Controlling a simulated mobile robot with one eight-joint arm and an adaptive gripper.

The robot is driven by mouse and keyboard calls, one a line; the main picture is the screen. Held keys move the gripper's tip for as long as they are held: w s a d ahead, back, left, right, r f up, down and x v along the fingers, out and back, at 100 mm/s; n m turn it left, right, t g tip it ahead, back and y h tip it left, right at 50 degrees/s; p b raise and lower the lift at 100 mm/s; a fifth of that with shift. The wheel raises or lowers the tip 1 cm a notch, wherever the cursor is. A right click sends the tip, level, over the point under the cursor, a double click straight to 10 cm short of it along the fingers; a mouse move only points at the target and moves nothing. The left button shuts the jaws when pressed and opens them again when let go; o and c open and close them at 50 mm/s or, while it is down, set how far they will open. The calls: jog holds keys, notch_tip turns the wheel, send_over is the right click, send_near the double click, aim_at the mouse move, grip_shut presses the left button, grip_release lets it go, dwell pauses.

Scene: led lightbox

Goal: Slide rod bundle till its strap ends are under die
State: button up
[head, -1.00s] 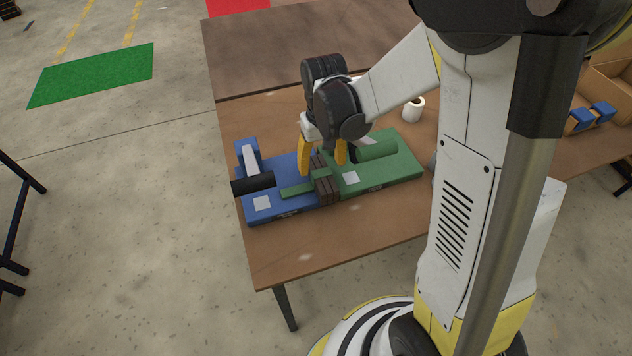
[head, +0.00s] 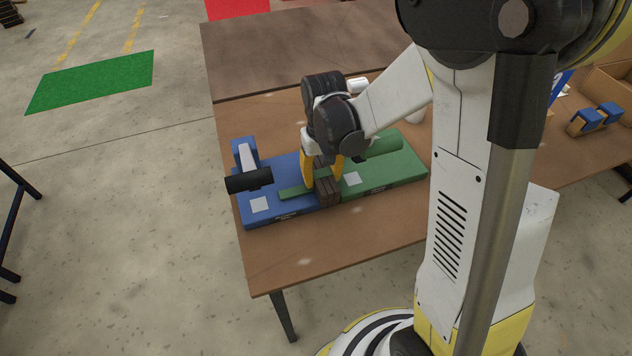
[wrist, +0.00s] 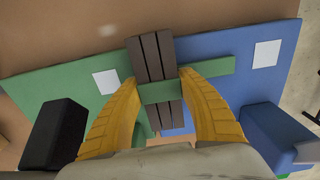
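The rod bundle (head: 329,194) is several dark brown rods with a green strap across them. It lies where the blue base (head: 287,209) meets the green base (head: 400,177). One strap end (wrist: 215,68) reaches over the blue base; the other is hard to see against the green. My gripper (head: 323,184) has its yellow fingers on both sides of the bundle (wrist: 153,58), close against it at the strap, and looks shut on it. I cannot tell which is the die.
Both bases bear a white square, one on the blue (head: 260,205) and one on the green (head: 352,178). The brown table (head: 330,245) is bare in front of them. Blue-topped blocks (head: 594,117) and a cardboard box (head: 606,83) are at the right. A white cup is partly hidden behind my arm.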

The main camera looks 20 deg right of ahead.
aim_at(295, 192)
jog(key=shift+s+a+b, duration=0.15)
jog(key=shift+a, duration=1.7)
jog(key=shift+s+a+b, duration=0.1)
jog(key=shift+a+b, duration=0.05)
jog(key=shift+a, duration=1.65)
jog(key=o, duration=1.4)
jog(key=shift+f, duration=0.1)
jog(key=shift+o, duration=0.2)
